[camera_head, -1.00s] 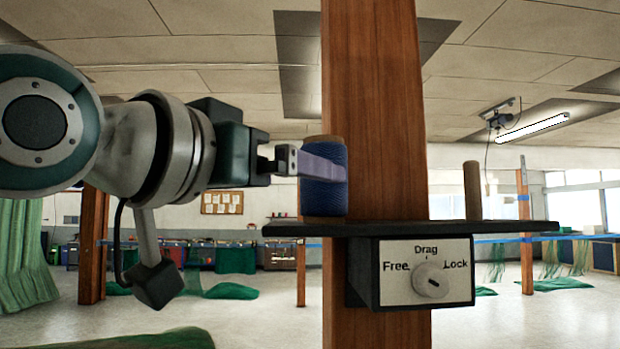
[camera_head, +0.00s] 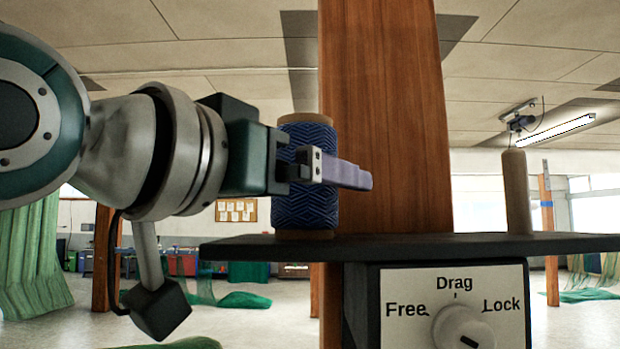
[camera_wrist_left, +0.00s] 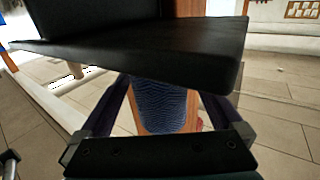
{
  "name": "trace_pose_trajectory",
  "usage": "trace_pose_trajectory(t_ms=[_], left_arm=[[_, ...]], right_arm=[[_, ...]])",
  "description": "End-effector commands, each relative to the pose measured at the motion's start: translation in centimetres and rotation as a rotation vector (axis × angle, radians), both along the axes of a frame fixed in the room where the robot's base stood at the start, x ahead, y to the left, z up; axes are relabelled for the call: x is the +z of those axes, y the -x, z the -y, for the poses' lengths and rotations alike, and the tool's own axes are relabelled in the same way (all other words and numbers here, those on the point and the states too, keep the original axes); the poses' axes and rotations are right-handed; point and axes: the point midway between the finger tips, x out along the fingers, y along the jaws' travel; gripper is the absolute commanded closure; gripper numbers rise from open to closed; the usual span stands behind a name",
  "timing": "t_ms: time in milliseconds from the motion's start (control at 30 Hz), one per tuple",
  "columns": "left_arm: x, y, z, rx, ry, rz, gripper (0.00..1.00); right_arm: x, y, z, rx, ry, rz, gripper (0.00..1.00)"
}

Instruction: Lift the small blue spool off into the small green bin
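The small blue spool (camera_head: 300,205) stands upright on a dark shelf (camera_head: 590,242), at the left of a wooden post. My left gripper (camera_head: 340,174) is level with it. One finger crosses in front of the spool and reaches past its right edge; the other finger is hidden behind it. In the left wrist view the spool (camera_wrist_left: 165,105) sits between the two spread fingers, with gaps showing on both sides, so the gripper looks open around it. My right gripper is not in view. I cannot make out a small green bin for certain.
The wooden post (camera_head: 385,120) rises right behind the spool. A bare tan peg (camera_head: 516,190) stands on the shelf's right. Below hangs a panel (camera_head: 400,285) marked Free, Drag and Lock, with a knob (camera_head: 462,325). Green nets (camera_head: 30,255) and open floor lie behind.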

Motion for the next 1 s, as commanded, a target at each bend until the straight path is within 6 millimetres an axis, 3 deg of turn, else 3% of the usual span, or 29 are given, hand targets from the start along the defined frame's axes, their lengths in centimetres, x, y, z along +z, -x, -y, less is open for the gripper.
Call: trace_pose_trajectory(t_ms=[67,800,1000], left_arm=[[0.00,-0.01,0.01,0.000,0.000,0.000,0.07],[0.01,-0.01,0.00,0.000,0.000,0.000,0.89],[0.08,-0.02,-0.01,0.000,0.000,0.002,0.89]], right_arm=[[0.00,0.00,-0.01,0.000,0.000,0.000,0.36],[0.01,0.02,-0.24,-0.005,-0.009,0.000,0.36],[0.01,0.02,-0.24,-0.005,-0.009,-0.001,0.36]])
